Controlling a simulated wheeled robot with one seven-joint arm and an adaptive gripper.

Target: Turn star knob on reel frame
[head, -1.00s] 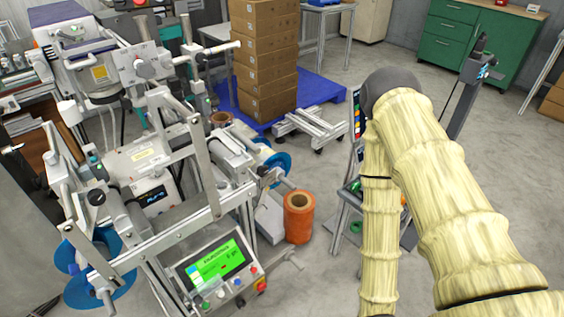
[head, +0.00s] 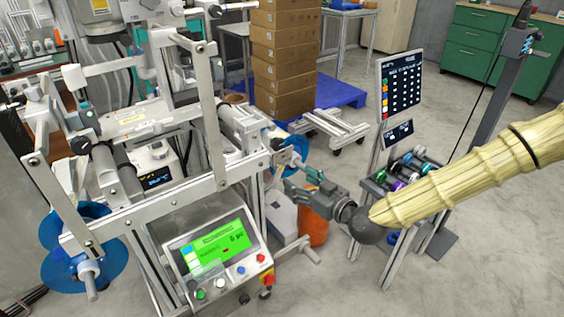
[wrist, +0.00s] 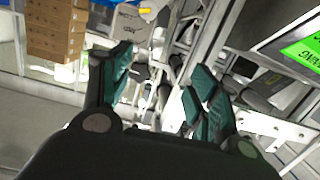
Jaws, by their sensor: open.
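The reel frame (head: 150,205) is a light metal rail structure filling the left half of the head view. A dark knob (head: 80,145) sits at its left end and another (head: 214,11) near its top; I cannot tell which is the star knob. My gripper (head: 298,183) is at the frame's right end, beside the blue reel (head: 287,150) there, well right of both knobs. In the wrist view my gripper (wrist: 160,82) is open, its teal-padded fingers apart, with blurred metal frame parts beyond. I see nothing held.
A control panel with a green screen (head: 215,245) stands at the front of the machine. An orange roll (head: 313,228) is on the floor below my gripper. A stand with a chart (head: 400,85) and a rack of coloured rolls is close on the right. Stacked boxes (head: 283,60) stand behind.

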